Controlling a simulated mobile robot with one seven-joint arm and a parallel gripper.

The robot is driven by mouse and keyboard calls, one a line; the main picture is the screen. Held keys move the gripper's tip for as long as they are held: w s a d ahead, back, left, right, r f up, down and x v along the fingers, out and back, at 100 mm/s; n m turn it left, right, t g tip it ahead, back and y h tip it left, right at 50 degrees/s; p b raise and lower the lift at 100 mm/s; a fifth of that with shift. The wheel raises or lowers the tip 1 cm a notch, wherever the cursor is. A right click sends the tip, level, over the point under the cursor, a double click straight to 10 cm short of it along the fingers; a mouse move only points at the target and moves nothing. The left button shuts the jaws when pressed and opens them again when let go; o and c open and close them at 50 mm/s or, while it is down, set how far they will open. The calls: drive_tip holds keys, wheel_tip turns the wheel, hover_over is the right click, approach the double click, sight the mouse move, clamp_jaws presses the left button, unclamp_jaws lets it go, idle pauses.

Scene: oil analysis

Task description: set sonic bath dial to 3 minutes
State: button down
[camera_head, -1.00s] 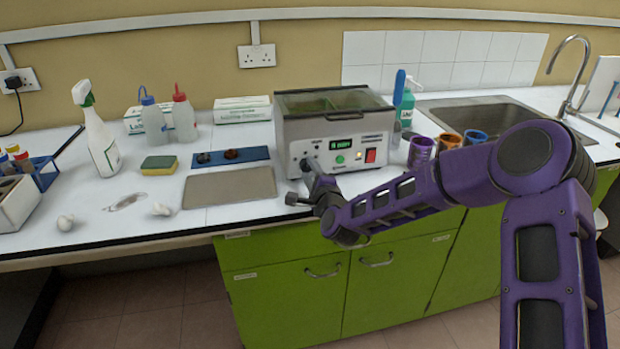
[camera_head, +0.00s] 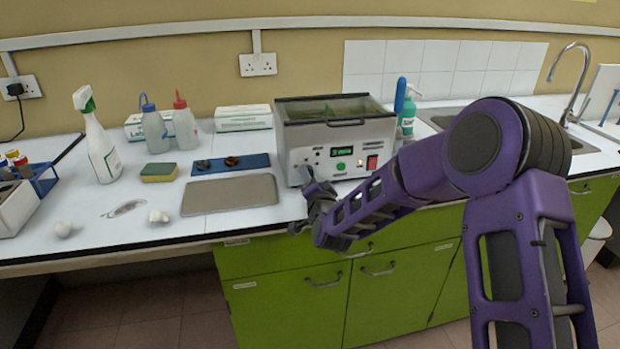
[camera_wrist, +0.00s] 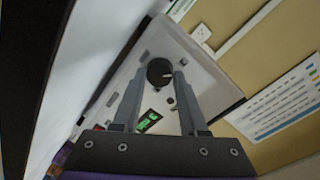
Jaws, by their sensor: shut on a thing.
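The sonic bath (camera_head: 335,142) is a grey-white box with a clear-lidded tank, standing at the back of the counter. Its front has a lit green display (camera_head: 347,151), whose digits are too small to read surely. A green button (camera_head: 341,166) and a red switch (camera_head: 372,163) are beside it. My gripper (camera_head: 308,180) is at the lower left of the front panel and hides the dial in the head view. In the wrist view, the round black dial (camera_wrist: 159,71) with a white mark sits between the fingertips of my gripper (camera_wrist: 159,76), which is shut on it.
A grey mat (camera_head: 229,194) lies left of the bath, with a blue tray (camera_head: 231,164) behind it. A sponge (camera_head: 159,172), spray bottle (camera_head: 98,140) and wash bottles (camera_head: 184,125) stand further left. A teal bottle (camera_head: 407,117) and the sink (camera_head: 440,117) are to the right.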

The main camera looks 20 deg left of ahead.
drive_tip(key=shift+n, duration=1)
drive_tip(key=shift+c, duration=2.2)
unclamp_jaws()
drive_tip(key=v, duration=1.7)
drive_tip(key=shift+s, duration=0.3)
drive_tip(key=shift+f, duration=0.1)
